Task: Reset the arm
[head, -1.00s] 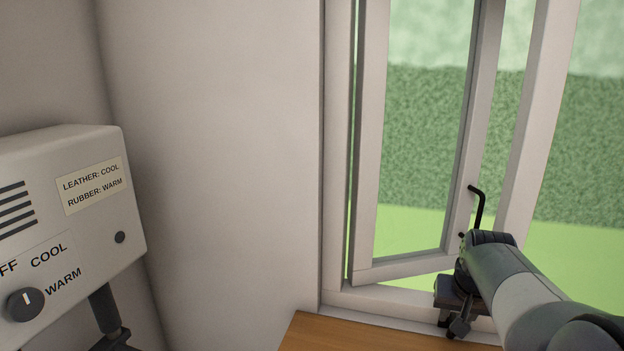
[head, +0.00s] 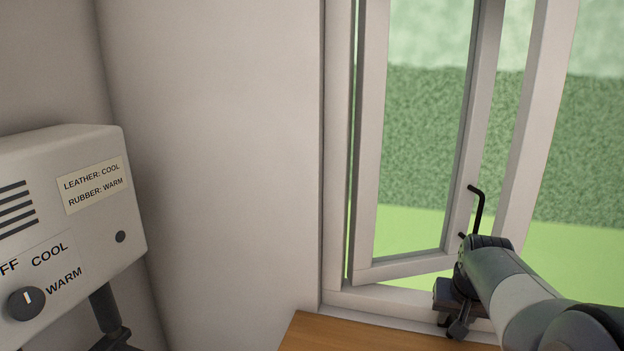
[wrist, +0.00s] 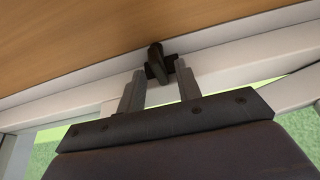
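My arm reaches in from the lower right in the head view. My gripper (head: 456,305) is low at the window, just above the sill. In the wrist view my gripper (wrist: 159,70) has its two fingers apart, with a clear gap between them. A small dark catch (wrist: 156,62) on the pale frame shows at the gap, near the fingertips. I cannot tell whether the fingers touch it. Nothing is gripped.
The window sash (head: 367,150) stands ajar, with a black handle (head: 478,205) just above my wrist. A wooden surface (head: 345,335) lies below the sill. A white dryer box (head: 85,225) with a dial (head: 25,303) is at the left. The wall between is clear.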

